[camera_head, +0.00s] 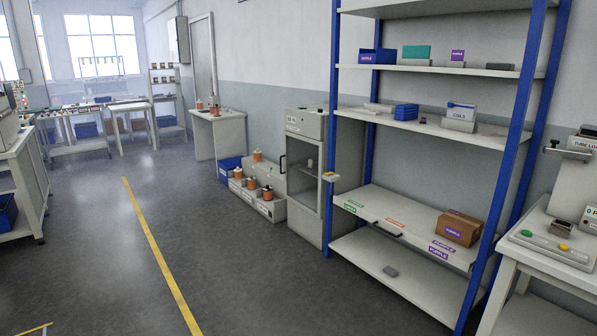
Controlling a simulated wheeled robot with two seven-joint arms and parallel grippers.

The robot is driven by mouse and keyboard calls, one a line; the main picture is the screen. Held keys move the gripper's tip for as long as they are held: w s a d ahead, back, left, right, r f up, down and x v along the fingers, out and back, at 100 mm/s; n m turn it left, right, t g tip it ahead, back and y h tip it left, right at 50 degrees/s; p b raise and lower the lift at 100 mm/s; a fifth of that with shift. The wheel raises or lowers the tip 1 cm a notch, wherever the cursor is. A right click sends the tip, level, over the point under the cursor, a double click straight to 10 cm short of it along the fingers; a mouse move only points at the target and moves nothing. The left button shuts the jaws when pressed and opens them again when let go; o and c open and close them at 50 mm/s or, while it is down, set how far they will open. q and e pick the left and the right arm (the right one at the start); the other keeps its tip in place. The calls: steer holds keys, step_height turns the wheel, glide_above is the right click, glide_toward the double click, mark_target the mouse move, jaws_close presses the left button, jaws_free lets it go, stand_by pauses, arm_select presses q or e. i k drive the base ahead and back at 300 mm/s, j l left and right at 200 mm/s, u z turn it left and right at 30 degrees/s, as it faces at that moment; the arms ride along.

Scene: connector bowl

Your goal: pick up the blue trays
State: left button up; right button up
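A blue tray (377,56) with a purple label stands at the left end of a high shelf on the blue-posted rack. Small stacked blue trays (405,112) sit on the shelf below it. A larger blue bin (230,169) stands on the floor by the wall, left of the rack. Another blue bin (7,213) sits low in the bench at the left edge, partly cut off. More blue bins (87,130) show under the far tables. Neither of my grippers is in view.
The rack's lower shelf (367,209) holds a brown box (459,228) and coloured labels. A grey cabinet (306,180) stands left of the rack, and a white workbench (545,262) stands at right. The floor around the yellow line (160,255) is clear.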

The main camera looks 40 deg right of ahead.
mark_target(404, 112)
steer(key=i+l+z, duration=0.4)
steer(key=i+z, duration=0.65)
steer(key=i, duration=1.75)
